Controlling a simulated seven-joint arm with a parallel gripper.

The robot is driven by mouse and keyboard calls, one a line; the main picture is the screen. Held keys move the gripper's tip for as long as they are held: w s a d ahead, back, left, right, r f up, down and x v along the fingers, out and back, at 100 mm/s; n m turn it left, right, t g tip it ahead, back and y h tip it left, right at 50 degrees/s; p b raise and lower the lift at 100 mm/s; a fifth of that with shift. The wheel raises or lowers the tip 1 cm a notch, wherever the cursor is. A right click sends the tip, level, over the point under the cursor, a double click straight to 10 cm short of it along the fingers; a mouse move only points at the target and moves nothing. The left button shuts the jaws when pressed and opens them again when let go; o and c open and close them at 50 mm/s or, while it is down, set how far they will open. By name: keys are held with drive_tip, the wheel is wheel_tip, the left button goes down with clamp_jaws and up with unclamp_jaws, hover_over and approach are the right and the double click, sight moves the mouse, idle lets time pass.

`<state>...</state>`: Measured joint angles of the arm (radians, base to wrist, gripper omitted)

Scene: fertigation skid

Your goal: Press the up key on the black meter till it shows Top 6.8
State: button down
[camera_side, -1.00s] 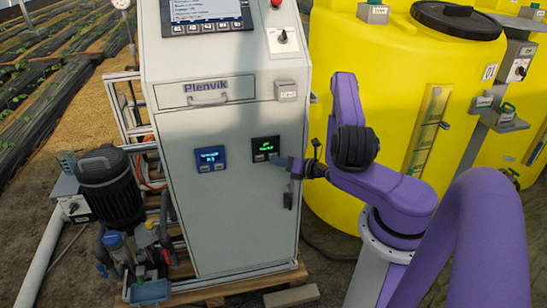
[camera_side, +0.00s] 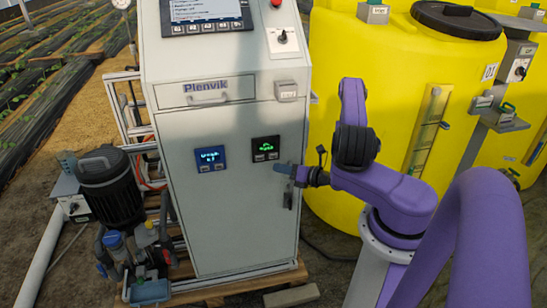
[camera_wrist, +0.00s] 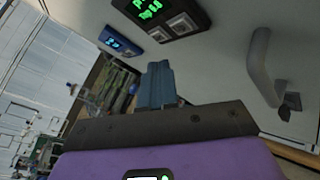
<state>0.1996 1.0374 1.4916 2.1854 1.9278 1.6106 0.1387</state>
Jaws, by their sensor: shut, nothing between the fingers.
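The black meter (camera_side: 265,148) is set in the front of the grey cabinet, with a lit green display and keys below it. Its green text is too small to read in the side view. In the wrist view the black meter (camera_wrist: 160,14) is at the top, tilted, with two pale keys and partly cut off text. My gripper (camera_side: 279,168) is shut and empty, its blue fingertips below and right of the meter, apart from the keys. In the wrist view my gripper (camera_wrist: 157,72) points up from the bottom, below the meter.
A blue meter (camera_side: 211,159) with a lit blue display sits left of the black one. A dark door handle (camera_side: 288,195) is just below my gripper. Yellow tanks (camera_side: 400,65) stand at the right. The cabinet front below the meters is clear.

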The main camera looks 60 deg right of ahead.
drive_tip(key=shift+s+a, duration=0.8)
drive_tip(key=shift+s, duration=0.05)
idle(0.6)
